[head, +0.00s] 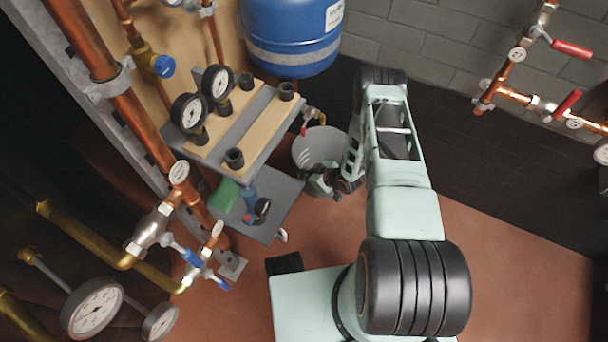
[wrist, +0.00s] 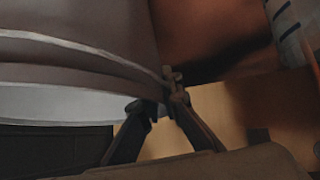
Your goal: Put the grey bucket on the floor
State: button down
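The grey bucket (head: 317,146) is in the head view, below the blue tank and just right of the small cart. Its open top faces my head camera. My gripper (head: 324,178) is at the bucket's near side, partly hidden by its own links. In the wrist view the bucket (wrist: 80,65) fills the upper left, with its rim running down to my fingers. My gripper (wrist: 168,92) has its fingertips close together on either side of the rim, gripping it. The bucket's base is hidden, so I cannot tell what is under it.
A cart (head: 262,205) with gauges and a green item stands left of the bucket. The blue tank (head: 292,35) and a red-handled valve (head: 308,118) are close above. Copper pipes (head: 120,110) run at left. Red-brown floor (head: 500,240) is clear at right.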

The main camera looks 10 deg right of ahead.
jog(key=shift+w, duration=0.1)
jog(key=c, duration=2.6)
grip_release()
jog(key=shift+f, duration=0.1)
jog(key=o, duration=0.4)
jog(key=shift+o, duration=0.2)
jog(key=shift+r, duration=0.2)
jog(key=p+v, duration=0.4)
jog(key=v, duration=0.8)
